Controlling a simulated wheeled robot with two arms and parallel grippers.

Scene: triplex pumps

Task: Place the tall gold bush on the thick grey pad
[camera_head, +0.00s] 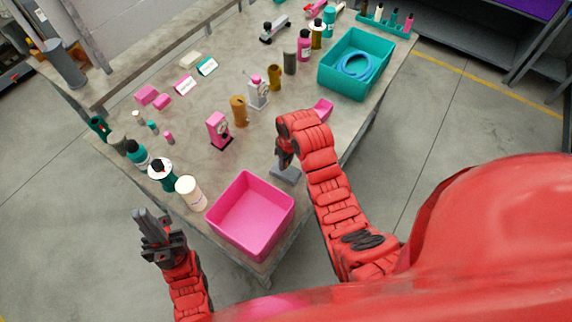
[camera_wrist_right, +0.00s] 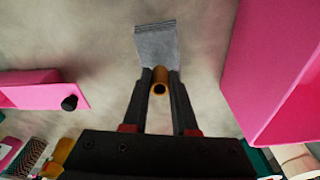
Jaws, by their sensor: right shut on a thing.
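A small gold bush (camera_wrist_right: 160,77) with a dark hole in its end is between the fingertips of my right gripper (camera_wrist_right: 160,85) in the right wrist view. My right gripper is shut on it. A grey pad (camera_wrist_right: 157,42) lies on the table just beyond the fingertips. It also shows in the head view (camera_head: 287,174), beside and below my right gripper (camera_head: 284,158), where the bush is hidden. I cannot tell whether the bush touches the pad. My left gripper (camera_head: 149,222) is off the table's near left edge, away from the pad; its opening is unclear.
A pink bin (camera_head: 250,214) stands at the near table corner, next to the pad. A pink device (camera_head: 218,130) and a gold cylinder (camera_head: 239,111) stand farther left. A teal bin (camera_head: 355,64) with a blue ring is at the far right. Several bottles line the left edge.

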